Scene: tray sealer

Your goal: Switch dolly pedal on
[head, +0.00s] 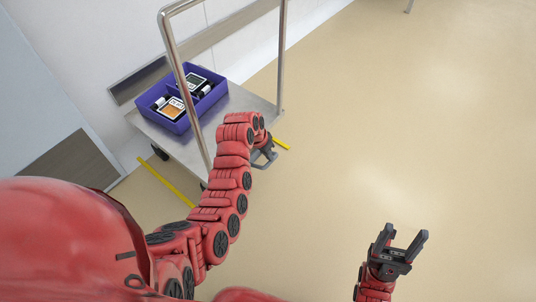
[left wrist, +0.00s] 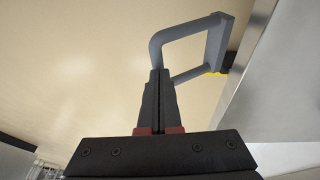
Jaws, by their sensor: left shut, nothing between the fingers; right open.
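The dolly (head: 245,101) is a flat grey platform with a tall metal push handle, standing by the wall at upper left in the head view. Its pedal (head: 267,160) is a grey loop low at the dolly's near right end, partly hidden by my left arm. In the left wrist view the pedal (left wrist: 187,36) is an angular grey loop. My left gripper (left wrist: 158,75) is shut and empty, its fingertips at the loop's near side in the picture; I cannot tell if they touch. My right gripper (head: 406,245) is open and empty over the floor at lower right.
A purple crate (head: 186,124) with bottles and labelled items sits on the dolly. Yellow tape (head: 166,184) marks the floor around it. The dolly's handle (head: 180,75) rises beside my left arm. The floor (head: 400,110) to the right is clear.

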